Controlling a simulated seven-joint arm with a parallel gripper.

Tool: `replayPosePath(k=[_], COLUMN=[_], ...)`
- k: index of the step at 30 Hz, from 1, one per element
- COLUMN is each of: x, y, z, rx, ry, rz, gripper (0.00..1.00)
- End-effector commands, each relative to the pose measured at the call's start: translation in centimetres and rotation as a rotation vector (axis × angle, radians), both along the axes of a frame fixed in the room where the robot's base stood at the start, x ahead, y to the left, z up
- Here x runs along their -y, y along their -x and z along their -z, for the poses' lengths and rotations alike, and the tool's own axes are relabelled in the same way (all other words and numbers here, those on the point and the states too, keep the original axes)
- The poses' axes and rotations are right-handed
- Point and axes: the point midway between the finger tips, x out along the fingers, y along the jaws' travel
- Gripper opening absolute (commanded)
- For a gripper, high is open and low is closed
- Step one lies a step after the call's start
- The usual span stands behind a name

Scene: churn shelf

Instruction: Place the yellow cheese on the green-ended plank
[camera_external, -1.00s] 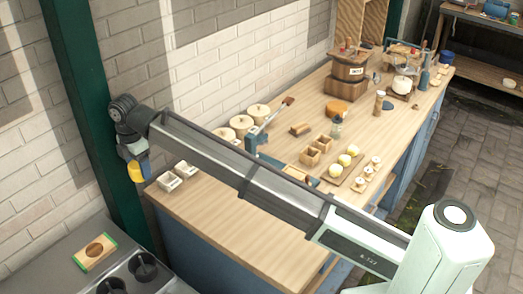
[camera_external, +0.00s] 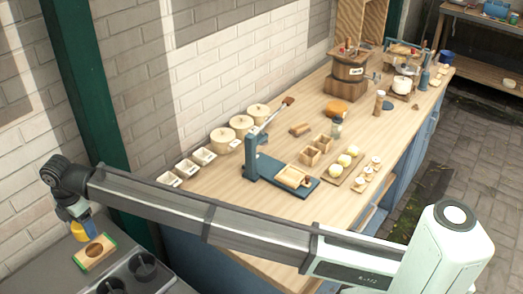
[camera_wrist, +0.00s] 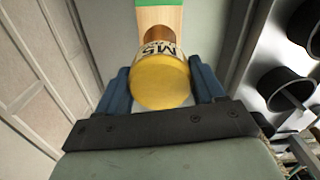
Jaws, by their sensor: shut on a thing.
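The yellow cheese (camera_wrist: 162,85) is a round piece with a pale lettered side, held between the two blue fingers of my gripper (camera_wrist: 163,92). In the external view the gripper (camera_external: 80,226) points down at the lower left. The cheese shows only as a small yellow patch there. The green-ended plank (camera_external: 95,252) lies on the grey counter, with a dark round hollow in its wooden middle. The gripper is just above and beside its upper left end. In the wrist view the plank (camera_wrist: 158,17) is straight beyond the cheese, which hides part of it.
Dark round cups (camera_external: 146,265) sit in a metal holder right of the plank, also at the right of the wrist view (camera_wrist: 282,88). A brick wall (camera_external: 40,130) and a green post (camera_external: 85,90) stand behind. The wooden table (camera_external: 225,215) holds blocks, pots and cheeses.

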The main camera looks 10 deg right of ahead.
Motion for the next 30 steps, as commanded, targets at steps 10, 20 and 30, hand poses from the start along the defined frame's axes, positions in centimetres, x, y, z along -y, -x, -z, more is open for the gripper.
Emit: replayPosePath(k=[10,20,30], x=[0.0,0.1,0.0], y=[0.0,0.0,-0.1], z=[4.1,7.4,7.7], rx=[0.001,0.001,0.001], ry=[-0.001,-0.001,-0.001], rz=[0.0,0.0,0.0], gripper=[0.32,0.32,0.32])
